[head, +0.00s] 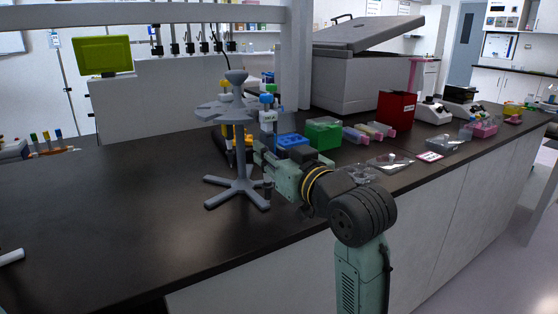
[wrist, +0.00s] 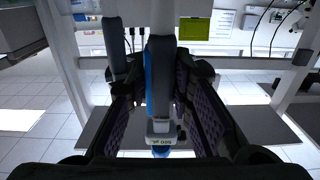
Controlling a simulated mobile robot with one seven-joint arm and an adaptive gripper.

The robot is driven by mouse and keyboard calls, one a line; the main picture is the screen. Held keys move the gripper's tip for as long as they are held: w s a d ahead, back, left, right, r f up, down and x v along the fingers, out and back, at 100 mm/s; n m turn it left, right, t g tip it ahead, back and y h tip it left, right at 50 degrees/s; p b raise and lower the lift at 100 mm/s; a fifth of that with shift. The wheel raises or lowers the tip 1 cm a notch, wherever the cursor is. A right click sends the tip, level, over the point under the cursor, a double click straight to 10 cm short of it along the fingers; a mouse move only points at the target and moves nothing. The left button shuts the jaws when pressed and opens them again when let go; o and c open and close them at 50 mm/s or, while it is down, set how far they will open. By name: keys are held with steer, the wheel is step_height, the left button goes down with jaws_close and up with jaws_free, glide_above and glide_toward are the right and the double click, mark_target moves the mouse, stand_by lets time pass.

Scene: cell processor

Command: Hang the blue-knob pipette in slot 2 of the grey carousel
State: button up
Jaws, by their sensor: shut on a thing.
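The grey carousel (head: 241,155) stands upright on the dark bench, on a splayed foot, with a slotted top plate. A yellow-knob pipette (head: 225,87) hangs on its far left side. My gripper (head: 266,152) is at the carousel's right side, shut on the blue-knob pipette (head: 267,114), which looks upright close to the plate's right edge. I cannot tell whether it touches a slot. In the wrist view the blue-knob pipette (wrist: 160,90) sits between the padded fingers (wrist: 160,105), its blue knob toward the camera. Slot numbers are not readable.
A blue rack (head: 292,141) and a green box (head: 324,133) stand just right of my gripper. A red box (head: 396,107) and a large grey machine (head: 350,75) are farther back. The bench left of the carousel is mostly clear.

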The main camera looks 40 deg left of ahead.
steer(key=shift+w+a, duration=0.2)
steer(key=shift+a, duration=0.4)
stand_by(0.3)
steer(key=shift+p+x, duration=0.45)
steer(key=shift+x, duration=1.2)
steer(key=shift+a+r, duration=0.1)
steer(key=shift+a, duration=0.05)
steer(key=shift+w+a+p, duration=0.2)
steer(key=shift+a+p, duration=0.15)
steer(key=shift+f, duration=0.35)
stand_by(0.4)
steer(key=o, duration=0.8)
